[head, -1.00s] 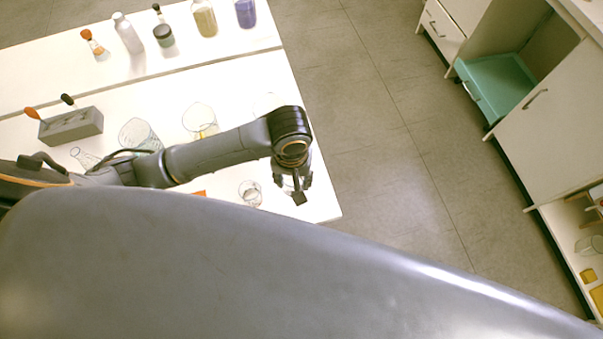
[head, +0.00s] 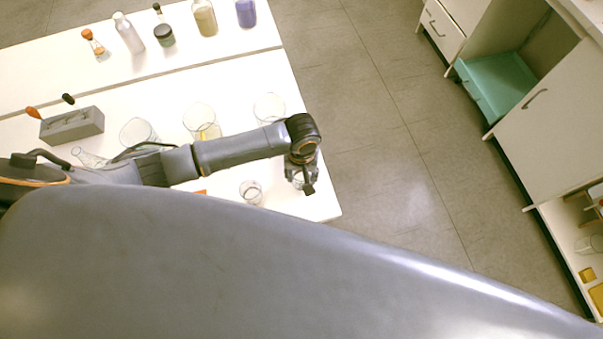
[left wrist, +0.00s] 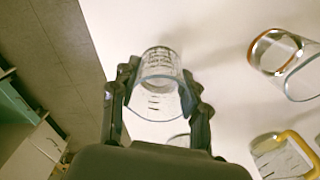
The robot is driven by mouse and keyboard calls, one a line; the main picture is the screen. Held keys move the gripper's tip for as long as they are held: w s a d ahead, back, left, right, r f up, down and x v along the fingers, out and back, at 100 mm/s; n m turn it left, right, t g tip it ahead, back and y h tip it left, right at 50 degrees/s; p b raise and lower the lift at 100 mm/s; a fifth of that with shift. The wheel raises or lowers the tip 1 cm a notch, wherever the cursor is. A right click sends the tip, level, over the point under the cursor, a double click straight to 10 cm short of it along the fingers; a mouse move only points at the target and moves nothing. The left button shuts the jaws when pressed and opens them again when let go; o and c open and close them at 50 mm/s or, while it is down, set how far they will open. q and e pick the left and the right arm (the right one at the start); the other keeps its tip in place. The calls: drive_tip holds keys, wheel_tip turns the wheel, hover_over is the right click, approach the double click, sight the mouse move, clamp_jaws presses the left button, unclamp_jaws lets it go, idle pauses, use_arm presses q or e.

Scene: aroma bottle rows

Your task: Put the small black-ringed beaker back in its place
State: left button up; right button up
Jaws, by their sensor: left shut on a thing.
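My left gripper (head: 303,180) is at the right edge of the white table, near its front corner. In the left wrist view, its fingers (left wrist: 157,100) are closed on both sides of a small clear beaker (left wrist: 155,88) with dark markings and a dark band. In the head view the fingers partly hide this beaker. I cannot tell whether its base touches the table. Another small beaker (head: 250,192) stands just left of the gripper; it shows an orange ring in the left wrist view (left wrist: 275,52). My right gripper is out of view.
Larger beakers stand behind my arm, one clear (head: 270,106) and one with yellow (head: 202,120). A grey block (head: 72,126) and a flask (head: 88,157) are at left. Bottles (head: 128,33) line the back. The floor beyond the table's right edge is clear.

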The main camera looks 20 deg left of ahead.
use_arm(q)
drive_tip(key=shift+f, duration=0.1)
drive_tip(key=o, duration=1.2)
wheel_tip(320, 180, up, 12)
drive_tip(key=shift+r, duration=0.15)
